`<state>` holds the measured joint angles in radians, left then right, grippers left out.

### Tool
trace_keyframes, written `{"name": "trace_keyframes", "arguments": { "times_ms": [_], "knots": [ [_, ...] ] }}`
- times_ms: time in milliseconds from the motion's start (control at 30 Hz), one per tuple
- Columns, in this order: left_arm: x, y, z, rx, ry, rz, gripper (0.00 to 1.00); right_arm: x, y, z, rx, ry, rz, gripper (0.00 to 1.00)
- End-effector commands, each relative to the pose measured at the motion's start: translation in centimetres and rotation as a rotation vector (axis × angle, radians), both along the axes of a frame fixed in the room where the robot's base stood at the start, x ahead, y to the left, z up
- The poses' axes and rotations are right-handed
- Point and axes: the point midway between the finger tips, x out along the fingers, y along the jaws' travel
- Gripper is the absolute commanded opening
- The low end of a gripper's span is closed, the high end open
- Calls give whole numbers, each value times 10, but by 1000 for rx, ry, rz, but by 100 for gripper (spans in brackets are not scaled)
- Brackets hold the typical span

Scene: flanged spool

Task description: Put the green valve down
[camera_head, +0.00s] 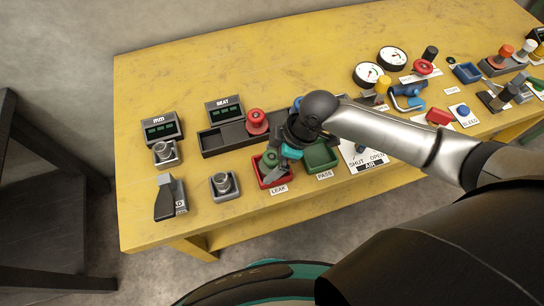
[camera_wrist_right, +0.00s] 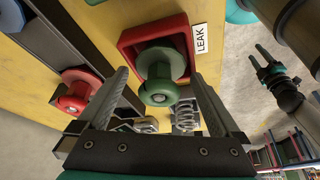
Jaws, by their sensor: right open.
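The green valve (camera_head: 269,159), a round flanged spool, is in the red tray (camera_head: 264,183) labelled LEAK, partly hidden by my right gripper. In the right wrist view the green valve (camera_wrist_right: 158,92) shows its wide flange and smaller round end, within the walls of the red tray (camera_wrist_right: 126,38). My right gripper (camera_head: 283,160) is above the tray. In its wrist view the right gripper (camera_wrist_right: 161,74) is open, with a finger on either side of the valve and visible gaps.
A green tray (camera_head: 321,157) labelled PASS adjoins on the right. A long dark tray (camera_head: 213,143) with a red valve (camera_head: 257,122) lies behind. Metal fittings (camera_head: 224,186) stand to the left. Gauges, handles and other controls crowd the bench's right side. Bare yellow bench (camera_head: 150,225) shows front left.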

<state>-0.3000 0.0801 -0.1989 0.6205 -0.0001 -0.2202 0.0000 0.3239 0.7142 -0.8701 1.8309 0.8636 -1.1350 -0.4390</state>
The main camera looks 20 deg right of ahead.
Motion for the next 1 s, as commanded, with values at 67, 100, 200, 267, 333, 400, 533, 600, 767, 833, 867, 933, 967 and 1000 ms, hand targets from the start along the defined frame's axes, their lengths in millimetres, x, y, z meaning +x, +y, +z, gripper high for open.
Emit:
{"name": "trace_keyframes", "arguments": {
  "times_ms": [67,100,200,267,333,400,533,600,767,833,867,933,967,1000],
  "knots": [
    [0,0,0,0,0,0,54,0,0,0,0,0,0,100],
    [0,0,0,0,0,0,54,0,0,1,0,0,0,100],
    [0,0,2,0,0,0,54,0,0,9,1,-3,0,100],
    [0,0,5,0,0,0,54,0,-4,17,-1,-3,0,100],
    [0,0,8,0,0,0,54,-2,-9,29,-2,-4,0,100],
    [0,0,12,0,0,0,54,-4,-15,44,-2,-4,0,100],
    [0,0,18,0,0,0,54,-8,-25,71,-2,-4,0,100],
    [0,0,21,0,0,-1,54,-10,-30,85,-2,-3,-1,100],
    [0,0,25,0,0,-1,54,-14,-39,107,0,-2,-1,100],
    [0,0,26,0,0,-1,54,-14,-41,113,-1,-2,-1,100],
    [0,0,26,0,0,-1,54,-15,-42,115,1,-1,0,100],
    [0,0,26,0,0,-1,54,-16,-42,117,1,0,0,100],
    [0,0,27,0,0,-1,54,-16,-43,118,1,0,0,100],
    [0,0,26,0,0,-2,54,-16,-43,118,1,0,0,100]
  ]
}}
